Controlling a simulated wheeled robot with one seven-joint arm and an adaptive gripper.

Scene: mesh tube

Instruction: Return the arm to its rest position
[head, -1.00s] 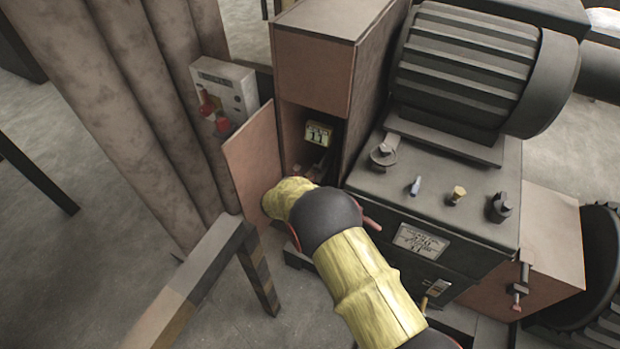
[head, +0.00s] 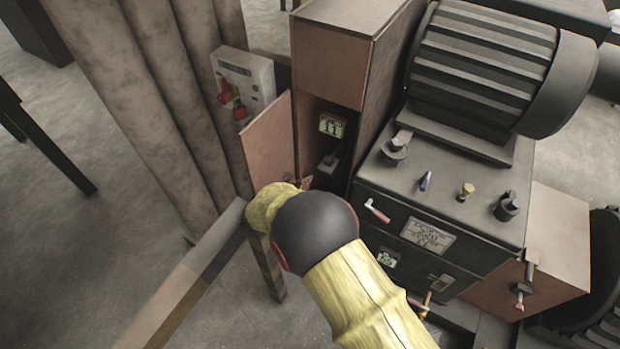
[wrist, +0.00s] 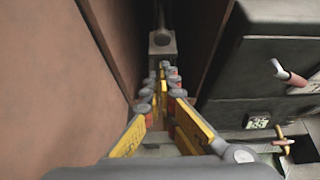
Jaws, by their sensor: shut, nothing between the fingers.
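My arm (head: 365,295), with yellow sleeves and a black joint, reaches up from the bottom toward the open compartment of a brown cabinet (head: 333,60). In the head view my gripper is mostly hidden behind the arm's end. In the wrist view my gripper (wrist: 163,80) is shut and empty, its yellow-sided fingers together. It points toward a grey block with a dark lever (wrist: 162,42) between two walls. The lever (head: 330,162) also shows in the head view, below a yellow tag (head: 332,125), apart from my arm.
The cabinet's open door (head: 268,147) stands just left of the compartment. A dark machine (head: 440,190) with knobs and a red-handled lever (head: 376,211) is close on the right. A rail (head: 185,280) runs at the lower left, near my arm. Open floor (head: 70,250) lies farther left.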

